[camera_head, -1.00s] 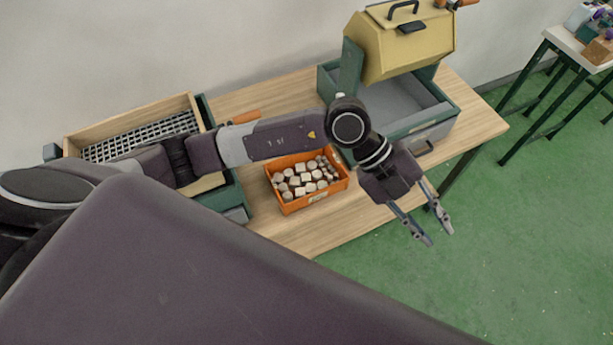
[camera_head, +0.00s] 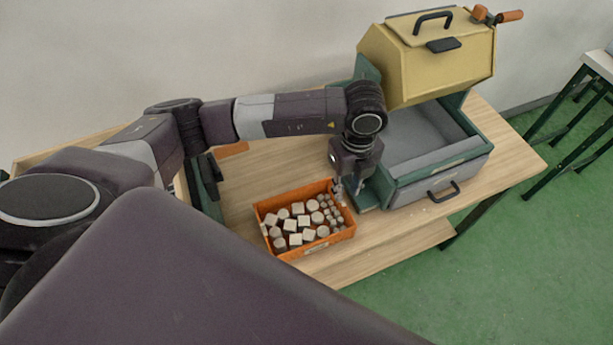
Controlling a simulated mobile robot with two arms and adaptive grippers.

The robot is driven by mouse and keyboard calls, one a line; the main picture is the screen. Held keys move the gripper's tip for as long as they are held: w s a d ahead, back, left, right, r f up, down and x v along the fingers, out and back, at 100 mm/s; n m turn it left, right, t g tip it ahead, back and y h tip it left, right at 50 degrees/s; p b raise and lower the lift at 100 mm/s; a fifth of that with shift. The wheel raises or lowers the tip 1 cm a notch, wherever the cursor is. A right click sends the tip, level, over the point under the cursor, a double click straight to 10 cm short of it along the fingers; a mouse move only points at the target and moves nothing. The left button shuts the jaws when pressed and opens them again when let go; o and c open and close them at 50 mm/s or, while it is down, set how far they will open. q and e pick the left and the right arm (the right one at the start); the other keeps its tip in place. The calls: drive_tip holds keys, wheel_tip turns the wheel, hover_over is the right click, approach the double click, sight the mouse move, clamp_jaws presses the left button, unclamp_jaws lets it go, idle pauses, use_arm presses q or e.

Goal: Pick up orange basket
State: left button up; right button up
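The orange basket (camera_head: 303,251) stands on the wooden table, filled with several pale round and square pieces and small grey ones at its right end. My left gripper (camera_head: 350,194) points down at the basket's right end, close to its right wall. Its two fingers look apart, one near the basket's inner side and one to the right by the green case. I cannot tell whether either finger touches the wall. My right gripper is not in view.
A green case with a grey drawer (camera_head: 436,187) and raised yellow lid (camera_head: 437,62) stands right of the basket. My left arm partly hides a wooden-edged box (camera_head: 68,147) at left. The table's front strip (camera_head: 375,254) is clear.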

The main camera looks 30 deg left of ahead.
sight(341, 212)
use_arm(q)
drive_tip(key=f+p, duration=0.1)
drive_tip(key=f, duration=0.1)
drive_tip(key=f+p, duration=0.1)
drive_tip(key=f, duration=0.1)
drive_tip(key=f+p, duration=0.1)
drive_tip(key=f, duration=0.2)
drive_tip(key=shift+s+a, duration=0.1)
drive_tip(key=shift+s, duration=0.25)
drive_tip(key=shift+w+f, duration=0.1)
drive_tip(key=shift+f, duration=0.3)
clamp_jaws()
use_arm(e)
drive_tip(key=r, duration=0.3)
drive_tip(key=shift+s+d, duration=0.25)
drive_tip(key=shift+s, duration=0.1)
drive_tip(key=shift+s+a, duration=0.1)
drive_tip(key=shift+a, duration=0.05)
